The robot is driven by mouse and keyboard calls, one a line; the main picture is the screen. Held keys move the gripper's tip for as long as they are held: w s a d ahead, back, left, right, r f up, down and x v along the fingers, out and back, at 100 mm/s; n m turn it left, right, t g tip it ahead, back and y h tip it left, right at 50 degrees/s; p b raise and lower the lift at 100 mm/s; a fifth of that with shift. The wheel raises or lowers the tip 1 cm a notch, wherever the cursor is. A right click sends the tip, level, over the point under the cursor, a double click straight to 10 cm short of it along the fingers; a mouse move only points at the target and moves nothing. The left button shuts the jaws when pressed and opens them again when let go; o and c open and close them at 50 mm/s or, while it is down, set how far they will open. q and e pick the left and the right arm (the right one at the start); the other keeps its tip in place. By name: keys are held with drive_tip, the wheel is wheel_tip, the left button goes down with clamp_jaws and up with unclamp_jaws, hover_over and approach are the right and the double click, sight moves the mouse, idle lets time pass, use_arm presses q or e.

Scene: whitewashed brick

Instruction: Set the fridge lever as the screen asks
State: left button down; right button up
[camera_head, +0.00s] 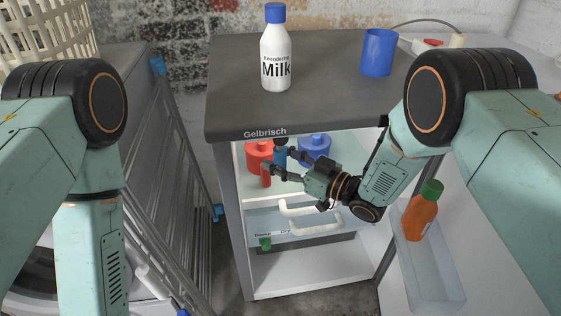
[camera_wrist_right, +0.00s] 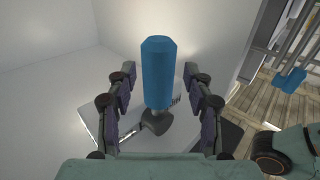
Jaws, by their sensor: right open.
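The fridge (camera_head: 238,215) stands open under a dark top, with a label reading "Gelbrisch" on its front edge. In the right wrist view, a blue lever handle (camera_wrist_right: 158,72) stands upright on a grey base (camera_wrist_right: 156,121) against a white surface. My right gripper (camera_head: 273,156) reaches into the upper part of the fridge. It is open, with its fingers on both sides of the blue handle and visible gaps to each. In the head view, the blue handle (camera_head: 280,157) shows partly between the fingers. No lit screen can be made out. My left gripper is out of view.
A red pot (camera_head: 257,149) and a blue pot (camera_head: 315,147) stand in the fridge behind the gripper. Below are a clear drawer and white bent handles (camera_head: 315,227). The open door holds an orange bottle (camera_head: 419,216). A milk bottle (camera_head: 275,55) and blue cup (camera_head: 378,53) stand on top.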

drive_tip(key=shift+w+a, duration=0.25)
clamp_jaws()
idle(0.4)
